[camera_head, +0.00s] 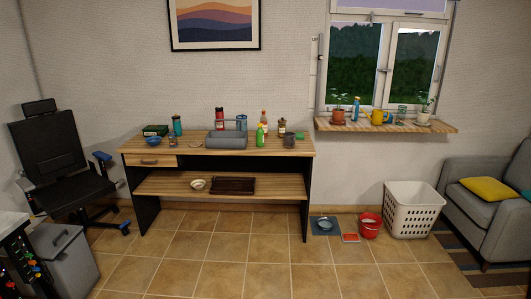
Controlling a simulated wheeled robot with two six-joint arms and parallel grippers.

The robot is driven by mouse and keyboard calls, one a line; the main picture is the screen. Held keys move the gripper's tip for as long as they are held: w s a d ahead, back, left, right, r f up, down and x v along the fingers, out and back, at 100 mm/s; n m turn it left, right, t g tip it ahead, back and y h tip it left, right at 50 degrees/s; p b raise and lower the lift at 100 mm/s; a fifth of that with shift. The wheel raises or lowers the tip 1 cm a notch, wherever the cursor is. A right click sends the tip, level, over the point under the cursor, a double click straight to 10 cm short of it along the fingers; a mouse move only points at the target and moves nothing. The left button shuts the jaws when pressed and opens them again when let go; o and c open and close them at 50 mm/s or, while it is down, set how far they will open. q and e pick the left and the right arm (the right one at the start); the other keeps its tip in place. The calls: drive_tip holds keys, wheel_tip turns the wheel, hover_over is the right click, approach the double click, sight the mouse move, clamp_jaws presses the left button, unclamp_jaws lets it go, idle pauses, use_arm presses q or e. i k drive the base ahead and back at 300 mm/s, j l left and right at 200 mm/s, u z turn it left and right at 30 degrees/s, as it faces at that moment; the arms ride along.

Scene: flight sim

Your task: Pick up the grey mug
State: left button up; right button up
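No grey mug can be made out with certainty. A small greyish cup-like item (172,138) stands at the left of the desk top, next to a blue bowl (153,141); it is too small to tell whether it has a handle. A yellow mug-like item (377,116) stands on the window sill, with a greyish-green item (401,113) to its right that is also too small to identify. Neither of my grippers is in view.
The wooden desk (290,151) holds a grey caddy (226,140) and several bottles. A window shelf (440,127), white basket (412,210), red bucket (370,226) and sofa (485,195) are right. An office chair (60,160) is left. Tiled floor (230,270) before the desk is clear.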

sight(289, 137)
drive_tip(key=i, duration=1.95)
